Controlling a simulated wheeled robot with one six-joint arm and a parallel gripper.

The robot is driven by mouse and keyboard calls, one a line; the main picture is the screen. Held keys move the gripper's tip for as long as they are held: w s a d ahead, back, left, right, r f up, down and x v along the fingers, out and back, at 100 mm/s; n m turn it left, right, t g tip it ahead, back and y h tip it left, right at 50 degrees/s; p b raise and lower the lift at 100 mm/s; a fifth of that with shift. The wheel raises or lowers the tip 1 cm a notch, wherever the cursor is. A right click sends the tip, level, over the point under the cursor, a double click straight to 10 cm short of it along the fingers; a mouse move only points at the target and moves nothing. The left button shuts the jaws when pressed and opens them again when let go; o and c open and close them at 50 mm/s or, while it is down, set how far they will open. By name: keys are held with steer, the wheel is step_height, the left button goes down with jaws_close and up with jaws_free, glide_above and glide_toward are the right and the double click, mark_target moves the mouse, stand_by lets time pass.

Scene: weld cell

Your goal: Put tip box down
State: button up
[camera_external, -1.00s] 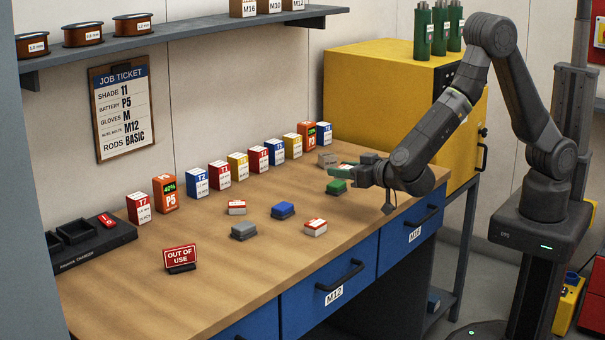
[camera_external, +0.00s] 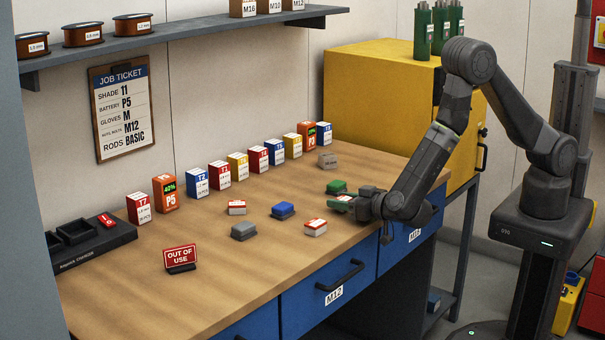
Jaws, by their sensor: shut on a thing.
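My gripper (camera_external: 350,200) is low over the right part of the workbench, near its front edge. It is shut on a small tip box (camera_external: 341,198), mostly hidden by the fingers; only a little green, white and red shows. I cannot tell whether the held box touches the bench top. A green box (camera_external: 337,187) lies just behind the gripper. A red-and-white box (camera_external: 315,227) lies in front and to the left of it.
A blue box (camera_external: 283,210), a grey box (camera_external: 244,230) and another red-and-white box (camera_external: 237,207) lie on the workbench (camera_external: 220,280). A grey-brown box (camera_external: 327,160) lies farther back. Upright cartons line the wall. An out-of-use sign (camera_external: 180,257) stands at left.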

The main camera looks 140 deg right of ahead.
steer(key=shift+f, duration=0.15)
steer(key=shift+f, duration=0.15)
steer(key=o, duration=1)
steer(key=shift+r, duration=0.2)
steer(key=a+b, duration=0.1)
steer(key=a, duration=0.2)
steer(key=a+b, duration=0.1)
steer(key=a, duration=0.1)
steer(key=shift+a+f+b, duration=0.3)
steer(key=shift+a, duration=0.05)
steer(key=a, duration=0.3)
steer(key=a+r, duration=0.1)
steer(key=a, duration=0.2)
steer(key=shift+a+r+b, duration=0.2)
steer(key=shift+a+b, duration=0.05)
steer(key=shift+b, duration=0.05)
steer(key=shift+o, duration=0.4)
steer(key=shift+a+r, duration=0.15)
steer(key=shift+a, duration=0.65)
